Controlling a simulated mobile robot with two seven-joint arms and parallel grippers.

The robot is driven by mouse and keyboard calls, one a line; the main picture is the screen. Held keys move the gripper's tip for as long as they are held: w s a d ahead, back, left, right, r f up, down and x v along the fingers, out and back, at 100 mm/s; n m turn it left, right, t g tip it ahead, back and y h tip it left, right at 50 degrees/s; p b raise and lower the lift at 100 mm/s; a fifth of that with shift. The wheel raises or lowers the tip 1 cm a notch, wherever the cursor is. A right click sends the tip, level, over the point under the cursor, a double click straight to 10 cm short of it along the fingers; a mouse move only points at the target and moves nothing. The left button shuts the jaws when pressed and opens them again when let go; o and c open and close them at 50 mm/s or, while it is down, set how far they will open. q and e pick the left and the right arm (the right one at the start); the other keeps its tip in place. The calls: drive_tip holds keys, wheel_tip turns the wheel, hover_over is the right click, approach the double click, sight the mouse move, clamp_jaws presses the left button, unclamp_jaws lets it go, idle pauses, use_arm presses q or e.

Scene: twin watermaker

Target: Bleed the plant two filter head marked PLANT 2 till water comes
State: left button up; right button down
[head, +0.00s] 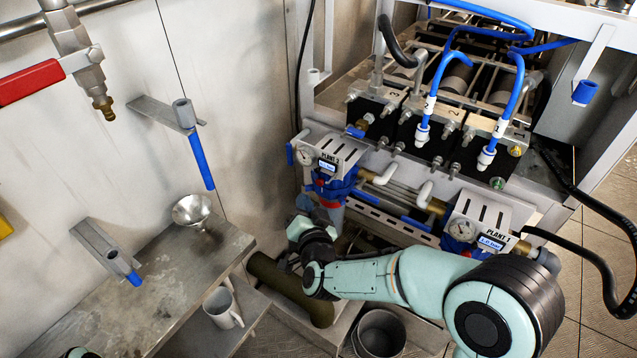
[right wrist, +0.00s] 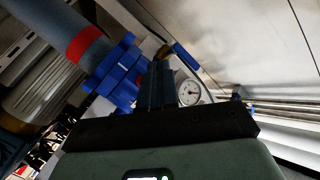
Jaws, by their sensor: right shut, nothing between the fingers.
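The filter head marked PLANT 2 (head: 338,166) has a label plate, a small lit display and a blue collar, with a grey filter bowl below. A round gauge (head: 304,155) sits on its left, with a small blue lever (head: 289,155) beside it. In the right wrist view the gauge (right wrist: 188,92), the blue collar (right wrist: 112,80) and a blue lever (right wrist: 184,57) show close up. My right gripper (head: 304,204) is shut and empty, just below and left of the filter head. Its fingers (right wrist: 157,86) hide part of the head.
The PLANT 1 filter head (head: 478,222) stands to the right. A metal bucket (head: 380,334) is on the floor below my right arm. A shelf holds a mug (head: 222,308); a funnel (head: 192,210) stands above it. A red-handled valve (head: 32,82) hangs upper left.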

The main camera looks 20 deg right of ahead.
drive_tip(key=shift+s+a, duration=0.65)
drive_tip(key=shift+a, duration=0.15)
drive_tip(key=s+d+f+n+g+y+p, duration=0.15)
drive_tip(key=s+f+g, duration=0.3)
drive_tip(key=f, duration=0.85)
drive_tip(key=s+d+f+n+g+y+p, duration=0.1)
drive_tip(key=s+f+n+g, duration=0.3)
drive_tip(key=f, duration=1)
use_arm(q)
drive_tip(key=r, duration=0.1)
drive_tip(key=w+r+p, duration=0.1)
drive_tip(key=r, duration=0.1)
drive_tip(key=w+r+p, duration=0.1)
drive_tip(key=r, duration=0.1)
use_arm(e)
drive_tip(key=s+a+f+g+y, duration=0.1)
drive_tip(key=s+f+g, duration=0.3)
drive_tip(key=s, duration=0.8)
drive_tip(key=s+a+f+g+y, duration=0.1)
drive_tip(key=s+f+g, duration=0.3)
drive_tip(key=s, duration=0.9)
wheel_tip(320, 180, down, 4)
drive_tip(key=shift+s+a+r+m+g+y, duration=0.15)
drive_tip(key=shift+s+a+m+g+y, duration=0.15)
drive_tip(key=shift+y, duration=0.25)
drive_tip(key=shift+w, duration=0.1)
